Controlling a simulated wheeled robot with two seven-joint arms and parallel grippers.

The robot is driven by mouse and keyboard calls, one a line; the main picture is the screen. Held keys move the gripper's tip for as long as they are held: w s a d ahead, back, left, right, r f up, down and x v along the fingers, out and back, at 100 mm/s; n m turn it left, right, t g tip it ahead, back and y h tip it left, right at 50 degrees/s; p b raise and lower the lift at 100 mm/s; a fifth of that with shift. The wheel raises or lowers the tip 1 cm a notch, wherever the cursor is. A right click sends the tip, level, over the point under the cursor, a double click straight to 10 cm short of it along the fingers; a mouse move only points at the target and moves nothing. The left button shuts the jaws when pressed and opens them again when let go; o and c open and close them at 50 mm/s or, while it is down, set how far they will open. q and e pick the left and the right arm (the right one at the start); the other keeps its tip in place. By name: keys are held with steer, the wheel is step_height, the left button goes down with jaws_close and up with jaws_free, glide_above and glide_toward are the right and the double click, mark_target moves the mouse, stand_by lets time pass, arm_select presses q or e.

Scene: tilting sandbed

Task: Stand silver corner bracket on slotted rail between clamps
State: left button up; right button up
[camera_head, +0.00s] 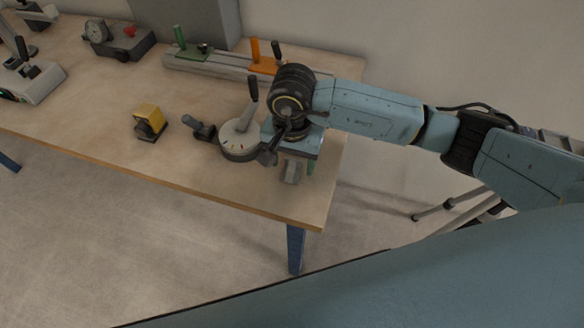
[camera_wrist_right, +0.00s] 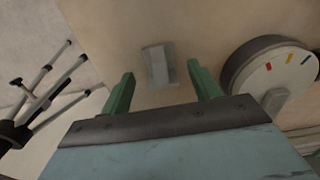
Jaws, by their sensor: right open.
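The silver corner bracket (camera_head: 291,173) sits on the wooden table near its front right corner. It also shows in the right wrist view (camera_wrist_right: 158,65), ahead of the fingertips. My right gripper (camera_head: 299,165) points down over it, with its green fingers (camera_wrist_right: 163,82) spread apart and nothing held between them. I cannot tell exactly how high they are. The slotted rail (camera_head: 215,68) lies along the back of the table, with a green clamp (camera_head: 192,49) on its left part and an orange clamp (camera_head: 263,66) on its right part. My left gripper is not in view.
A round grey dial with a black-handled lever (camera_head: 240,143) stands close left of my right gripper, and shows right in the wrist view (camera_wrist_right: 272,70). A yellow-and-black block (camera_head: 149,122) stands farther left. A tripod (camera_head: 450,206) stands beyond the right edge.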

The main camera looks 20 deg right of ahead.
steer(key=shift+f, duration=0.95)
steer(key=shift+r, duration=0.1)
steer(key=c, duration=1.2)
